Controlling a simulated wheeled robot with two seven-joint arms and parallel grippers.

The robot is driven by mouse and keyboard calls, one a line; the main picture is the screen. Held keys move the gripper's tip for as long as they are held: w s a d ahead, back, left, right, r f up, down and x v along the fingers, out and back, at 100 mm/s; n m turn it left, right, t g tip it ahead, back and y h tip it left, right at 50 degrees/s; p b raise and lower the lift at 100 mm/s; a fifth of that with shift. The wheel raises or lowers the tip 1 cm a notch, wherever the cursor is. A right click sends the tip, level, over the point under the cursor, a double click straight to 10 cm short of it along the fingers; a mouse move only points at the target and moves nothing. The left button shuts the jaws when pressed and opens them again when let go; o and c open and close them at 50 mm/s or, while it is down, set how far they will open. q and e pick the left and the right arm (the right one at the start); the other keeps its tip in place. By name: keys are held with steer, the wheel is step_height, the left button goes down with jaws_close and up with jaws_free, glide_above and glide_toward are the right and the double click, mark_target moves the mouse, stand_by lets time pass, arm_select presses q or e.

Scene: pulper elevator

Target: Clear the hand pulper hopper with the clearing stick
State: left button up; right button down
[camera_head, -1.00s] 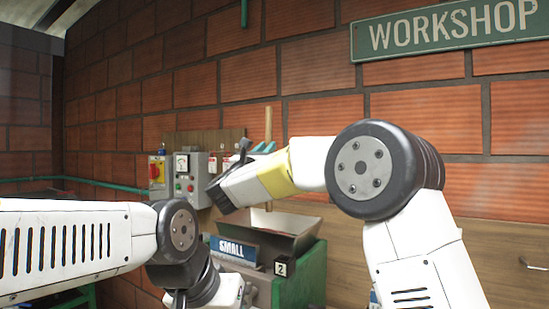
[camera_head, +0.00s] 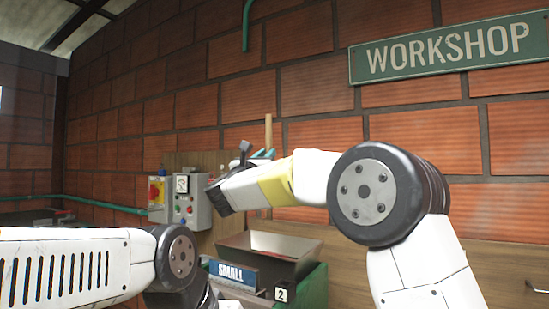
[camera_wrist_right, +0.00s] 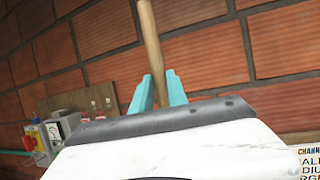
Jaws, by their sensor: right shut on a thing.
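The clearing stick (camera_head: 268,131) is a pale wooden rod, held roughly upright above the hopper. My right gripper (camera_head: 263,154) has its teal fingers shut on it. The right wrist view shows the stick (camera_wrist_right: 150,45) between the fingertips (camera_wrist_right: 158,91), slightly tilted. The pulper hopper (camera_head: 286,267) is a grey, flared metal bin on a green body, below my right gripper. Its inside is mostly out of sight. My left arm comes in at the lower left; its gripper is out of view.
A blue "SMALL" sign (camera_head: 232,273) and a tag marked 2 (camera_head: 281,294) are at the hopper's front. A grey control box (camera_head: 188,203) with buttons is on a wooden board at the left. A brick wall stands close behind, with a green WORKSHOP sign (camera_head: 450,50).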

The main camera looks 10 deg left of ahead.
steer(key=s+d, duration=0.2)
steer(key=s, duration=1.1)
steer(key=shift+s+d, duration=0.4)
steer(key=s+d, duration=0.2)
steer(key=s, duration=1.2)
steer(key=shift+f, duration=0.25)
steer(key=s+d, duration=0.3)
steer(key=s, duration=1)
steer(key=shift+s+d+r, duration=0.2)
steer(key=shift+d, duration=0.1)
